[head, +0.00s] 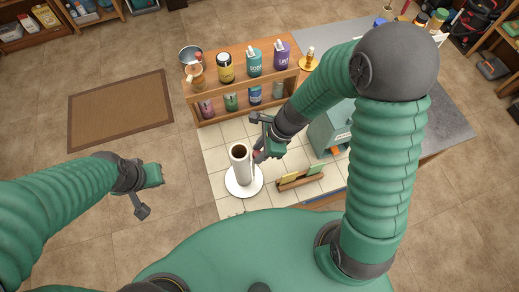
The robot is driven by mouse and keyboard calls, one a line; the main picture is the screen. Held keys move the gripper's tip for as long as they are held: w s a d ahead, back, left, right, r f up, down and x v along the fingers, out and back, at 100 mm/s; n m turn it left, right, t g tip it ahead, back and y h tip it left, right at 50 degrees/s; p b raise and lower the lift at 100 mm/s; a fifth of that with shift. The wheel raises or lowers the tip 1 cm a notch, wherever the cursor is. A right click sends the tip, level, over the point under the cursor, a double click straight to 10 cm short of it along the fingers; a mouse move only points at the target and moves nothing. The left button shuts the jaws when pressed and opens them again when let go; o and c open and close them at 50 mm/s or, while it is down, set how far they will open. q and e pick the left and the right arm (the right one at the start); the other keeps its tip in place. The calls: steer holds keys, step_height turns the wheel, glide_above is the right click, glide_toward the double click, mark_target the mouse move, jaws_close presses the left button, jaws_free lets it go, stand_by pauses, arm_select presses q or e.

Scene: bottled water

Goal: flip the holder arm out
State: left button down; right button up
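A white paper roll (240,168) with a brown core stands upright on a round white holder base (232,188) on the tiled counter. A thin upright holder arm (252,169) shows close along the roll's right side. My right gripper (258,155) is at the upper right of the roll, beside the holder arm, with a small red spot by its tip. Whether it touches the arm or is closed on it is too small to tell. My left gripper (153,186) hangs over the floor at left, away from the counter.
A wooden shelf (236,96) with several bottles stands behind the roll. A small wooden tray (299,181) with sponges lies to its right, and a grey-green box (330,128) stands beyond, partly behind my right arm. Bare tiles lie left of the holder.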

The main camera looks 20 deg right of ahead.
steer(key=shift+a, duration=0.1)
jaws_close()
steer(key=shift+r, duration=0.1)
steer(key=w+d+n+g+h+p, duration=0.2)
steer(key=w+d+n+g+p, duration=0.2)
steer(key=n, duration=1.1)
steer(key=shift+w+g, duration=0.4)
steer(key=shift+w, duration=0.05)
steer(key=shift+d, duration=0.1)
steer(key=o, duration=0.5)
jaws_free()
